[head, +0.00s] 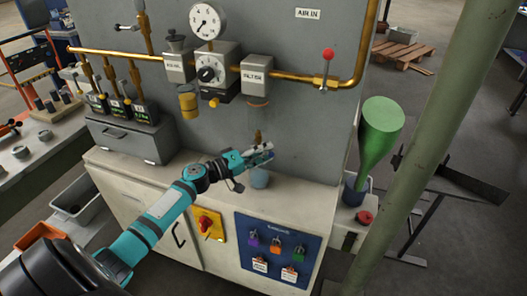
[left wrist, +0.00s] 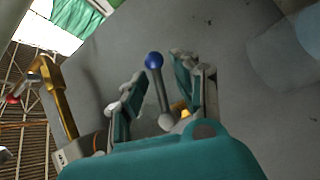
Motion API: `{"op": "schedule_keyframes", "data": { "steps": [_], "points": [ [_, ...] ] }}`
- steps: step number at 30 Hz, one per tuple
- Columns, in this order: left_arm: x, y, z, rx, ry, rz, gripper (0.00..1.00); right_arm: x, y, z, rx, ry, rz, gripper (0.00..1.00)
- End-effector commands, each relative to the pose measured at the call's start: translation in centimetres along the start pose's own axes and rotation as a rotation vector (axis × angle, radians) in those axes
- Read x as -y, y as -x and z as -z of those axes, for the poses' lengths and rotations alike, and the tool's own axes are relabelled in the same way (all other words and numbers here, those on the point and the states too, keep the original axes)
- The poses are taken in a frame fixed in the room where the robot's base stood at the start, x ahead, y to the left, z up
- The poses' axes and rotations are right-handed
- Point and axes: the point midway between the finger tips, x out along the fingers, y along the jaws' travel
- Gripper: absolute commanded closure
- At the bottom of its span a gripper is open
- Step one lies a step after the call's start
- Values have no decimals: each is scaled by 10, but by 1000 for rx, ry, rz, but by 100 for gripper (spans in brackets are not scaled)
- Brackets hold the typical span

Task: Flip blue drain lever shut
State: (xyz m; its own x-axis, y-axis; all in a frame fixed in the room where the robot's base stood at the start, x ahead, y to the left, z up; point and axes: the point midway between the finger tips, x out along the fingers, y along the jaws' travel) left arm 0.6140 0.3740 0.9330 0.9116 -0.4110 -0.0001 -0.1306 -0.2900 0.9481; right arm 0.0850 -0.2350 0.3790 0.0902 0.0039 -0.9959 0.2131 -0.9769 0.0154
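The blue drain lever (left wrist: 154,61) has a round blue knob on a grey stem and stands between the fingers of my left gripper (left wrist: 158,70) in the left wrist view. The fingers are apart, one on each side of the lever, with gaps that show. In the head view my left gripper (head: 262,154) is in front of the grey panel, just below a small brass fitting (head: 258,135). There the gripper hides the lever, and I cannot make out its knob. My right gripper is in neither view.
A blue-grey cup (head: 260,179) stands on the cabinet top just under the gripper. A green funnel (head: 379,130) stands to the right.

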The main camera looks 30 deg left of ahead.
Motion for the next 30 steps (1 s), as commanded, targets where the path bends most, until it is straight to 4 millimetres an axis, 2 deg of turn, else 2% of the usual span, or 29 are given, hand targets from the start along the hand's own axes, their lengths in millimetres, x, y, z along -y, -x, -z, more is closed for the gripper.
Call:
{"op": "schedule_keyframes", "data": {
  "steps": [1, 6, 14, 24, 30],
  "points": [
    [0, 0, 0, 0, 0, 0, 78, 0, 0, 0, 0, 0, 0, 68],
    [0, 0, 0, 0, 0, 0, 100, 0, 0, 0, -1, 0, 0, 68],
    [0, 0, 0, -1, 3, -3, 100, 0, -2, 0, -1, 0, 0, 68],
    [-1, -1, 0, -44, 166, -125, 100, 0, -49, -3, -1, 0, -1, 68],
    [-9, 0, 2, -54, 218, -162, 100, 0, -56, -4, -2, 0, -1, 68]
  ]
}}
